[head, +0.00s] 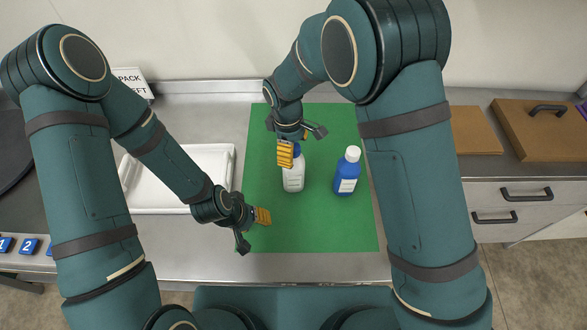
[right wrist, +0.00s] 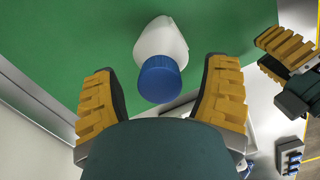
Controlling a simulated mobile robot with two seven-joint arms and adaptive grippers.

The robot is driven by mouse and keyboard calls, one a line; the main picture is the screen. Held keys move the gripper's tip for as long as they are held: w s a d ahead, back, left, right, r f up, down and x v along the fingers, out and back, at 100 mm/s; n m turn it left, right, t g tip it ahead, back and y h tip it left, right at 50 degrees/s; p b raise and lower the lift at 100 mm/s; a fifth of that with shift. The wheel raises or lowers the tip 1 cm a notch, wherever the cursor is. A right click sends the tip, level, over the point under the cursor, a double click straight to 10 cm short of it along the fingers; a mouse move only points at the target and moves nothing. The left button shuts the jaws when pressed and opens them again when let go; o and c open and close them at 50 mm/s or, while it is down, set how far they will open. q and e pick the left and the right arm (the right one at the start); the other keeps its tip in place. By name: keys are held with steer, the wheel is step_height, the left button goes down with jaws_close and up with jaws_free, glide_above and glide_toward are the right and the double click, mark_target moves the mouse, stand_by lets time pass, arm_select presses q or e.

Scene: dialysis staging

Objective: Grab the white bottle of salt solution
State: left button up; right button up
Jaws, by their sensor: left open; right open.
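The white bottle (head: 293,179) stands on the green mat (head: 310,235) in the head view, its top partly hidden behind my right gripper. In the right wrist view the white bottle (right wrist: 160,38) shows a blue cap (right wrist: 159,80). My right gripper (head: 287,152) is open at the bottle's top; in the right wrist view its two yellow fingers (right wrist: 165,105) lie on either side of the cap, with gaps. My left gripper (head: 256,222) is open and empty, low over the mat's left edge, left of and nearer than the bottle.
A blue bottle with a white cap (head: 348,172) stands on the mat to the right. A white tray (head: 150,205) lies on the counter to the left. Blue number tags (head: 28,246) sit at far left. A wooden board with a handle (head: 545,130) is at the right.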

jaws_close()
steer(key=shift+r, duration=0.1)
